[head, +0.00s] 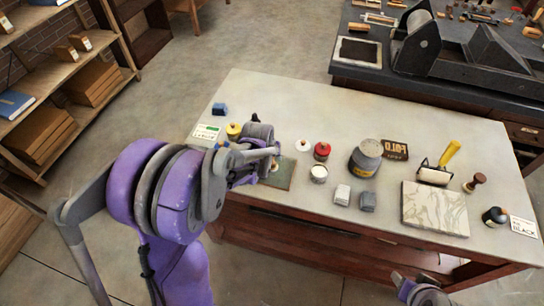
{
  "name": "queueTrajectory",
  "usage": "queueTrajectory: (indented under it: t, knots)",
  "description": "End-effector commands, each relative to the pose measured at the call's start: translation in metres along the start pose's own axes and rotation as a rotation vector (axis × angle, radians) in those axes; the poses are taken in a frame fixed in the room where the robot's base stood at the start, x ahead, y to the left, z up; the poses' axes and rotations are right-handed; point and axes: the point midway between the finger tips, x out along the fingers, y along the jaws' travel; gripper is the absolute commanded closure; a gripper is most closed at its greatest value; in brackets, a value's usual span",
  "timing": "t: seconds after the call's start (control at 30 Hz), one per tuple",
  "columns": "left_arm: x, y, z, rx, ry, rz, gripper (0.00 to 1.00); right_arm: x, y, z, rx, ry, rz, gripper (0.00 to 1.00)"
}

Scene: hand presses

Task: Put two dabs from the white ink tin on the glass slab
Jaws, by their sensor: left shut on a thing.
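My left gripper (272,154) is over the left part of the worktable, at the far edge of a flat greenish slab (281,177), which looks like the glass slab. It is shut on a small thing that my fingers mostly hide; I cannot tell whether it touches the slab. An open tin with a white top (319,174), which looks like the white ink tin, stands upright just right of the slab. A white lid-like disc (303,145) lies behind it. My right gripper (424,292) is low at the bottom edge, in front of the table; its fingers are unclear.
A yellow-topped tin (234,130) is behind my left arm.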

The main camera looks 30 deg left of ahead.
Motion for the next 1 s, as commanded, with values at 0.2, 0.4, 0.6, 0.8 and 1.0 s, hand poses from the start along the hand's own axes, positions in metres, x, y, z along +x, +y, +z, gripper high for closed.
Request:
queueTrajectory:
  t: [0.2,0.4,0.6,0.8,1.0]
  knots:
    - [0.0029,-0.0004,0.0013,0.000,0.000,0.000,1.00,0.0020,0.0000,0.0025,0.000,-0.002,0.000,0.50]
    - [0.0051,-0.0007,0.0022,0.000,0.000,0.000,1.00,0.0036,0.0000,0.0043,0.000,-0.004,0.000,0.50]
    - [0.0073,-0.0010,0.0031,0.000,0.000,0.000,1.00,0.0052,0.0000,0.0061,0.000,-0.006,0.000,0.50]
    - [0.0073,-0.0009,0.0030,0.000,0.000,0.000,1.00,0.0051,0.0000,0.0061,0.000,-0.006,0.000,0.50]
    - [0.0074,-0.0010,0.0031,0.000,0.000,0.000,1.00,0.0053,0.0000,0.0064,0.000,-0.006,0.000,0.50]
